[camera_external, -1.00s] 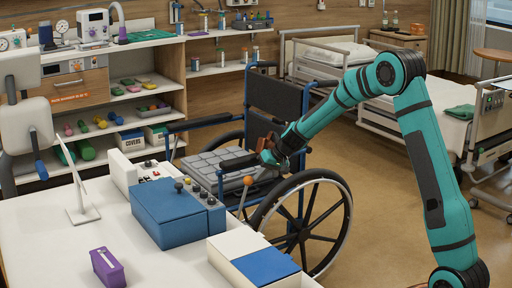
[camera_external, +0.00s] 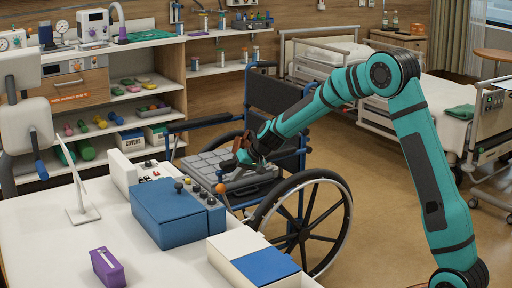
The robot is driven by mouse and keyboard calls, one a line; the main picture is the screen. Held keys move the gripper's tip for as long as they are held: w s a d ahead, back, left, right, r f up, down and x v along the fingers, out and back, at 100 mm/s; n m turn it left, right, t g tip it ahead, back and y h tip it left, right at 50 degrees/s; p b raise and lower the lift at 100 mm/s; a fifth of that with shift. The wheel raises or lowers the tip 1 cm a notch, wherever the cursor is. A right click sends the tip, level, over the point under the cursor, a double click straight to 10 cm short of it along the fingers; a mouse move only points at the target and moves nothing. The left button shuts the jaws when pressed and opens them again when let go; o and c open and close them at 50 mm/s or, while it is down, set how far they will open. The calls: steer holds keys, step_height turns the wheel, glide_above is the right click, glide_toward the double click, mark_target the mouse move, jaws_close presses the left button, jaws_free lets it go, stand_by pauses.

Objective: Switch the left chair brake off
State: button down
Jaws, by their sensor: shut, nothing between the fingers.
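The blue-framed wheelchair (camera_external: 272,95) stands beyond the white table, with a grey cushioned seat and a large black wheel (camera_external: 312,225) on its near side. A brake lever with an orange knob (camera_external: 221,188) stands by this near wheel and leans to the left. Its lower end is partly hidden behind the table items. My gripper (camera_external: 232,164) is shut and empty, in front of the seat, just above and right of the knob. I cannot tell whether it touches the lever. The far-side brake is not clearly visible.
On the white table (camera_external: 50,240) are a blue box (camera_external: 172,212), a white and blue box (camera_external: 265,265), a purple pouch (camera_external: 107,267) and a control panel. A bed (camera_external: 375,100) stands behind.

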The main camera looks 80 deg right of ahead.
steer(key=shift+w+a+f, duration=0.15)
steer(key=shift+w+a, duration=0.65)
steer(key=shift+w+a+f, duration=0.15)
steer(key=shift+w+a, duration=0.65)
steer(key=shift+s, duration=0.1)
steer(key=s+a+r, duration=0.1)
steer(key=s+r, duration=0.1)
steer(key=r, duration=0.3)
steer(key=s+a+r, duration=0.1)
steer(key=s+r, duration=0.1)
steer(key=r, duration=0.4)
steer(key=shift+s+a, duration=0.25)
steer(key=shift+s, duration=0.1)
steer(key=shift+r, duration=0.1)
